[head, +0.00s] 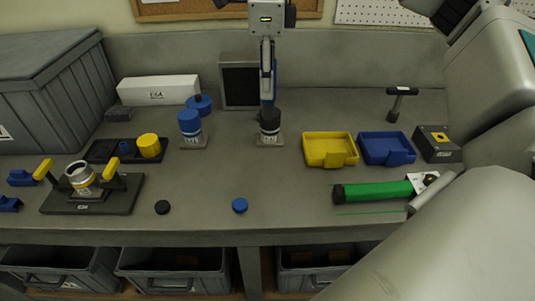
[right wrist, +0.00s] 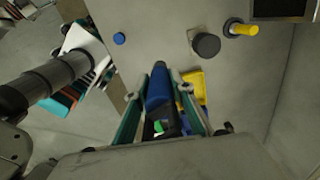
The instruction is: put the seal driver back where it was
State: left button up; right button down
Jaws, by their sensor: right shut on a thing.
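My right gripper (head: 267,68) reaches down from the top middle of the head view. It is shut on the seal driver, whose blue handle (right wrist: 158,88) shows between the fingers in the right wrist view. In the head view a narrow strip of blue (head: 275,82) shows beside the fingers. A black cylinder (head: 269,119) is directly below, on a small labelled stand (head: 269,140). A dark cylinder (right wrist: 207,45) on a grey plate also shows in the right wrist view, apart from the held handle. The driver's lower end is hard to make out. My left gripper is not in view.
A blue cylinder (head: 190,122) stands to the left. A yellow tray (head: 330,163) and a blue tray (head: 387,161) lie to the right, with a green roll (head: 378,191) in front. A black cap (head: 162,207) and a blue cap (head: 239,205) lie on the otherwise clear front middle.

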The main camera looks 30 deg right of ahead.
notch_tip(320, 180, down, 18)
jog(key=shift+p, duration=0.4)
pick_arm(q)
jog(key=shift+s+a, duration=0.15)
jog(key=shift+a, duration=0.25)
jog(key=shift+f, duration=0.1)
pick_arm(e)
jog(key=shift+f, duration=0.1)
jog(key=c, duration=1.7)
grip_release()
jog(key=shift+f, duration=0.1)
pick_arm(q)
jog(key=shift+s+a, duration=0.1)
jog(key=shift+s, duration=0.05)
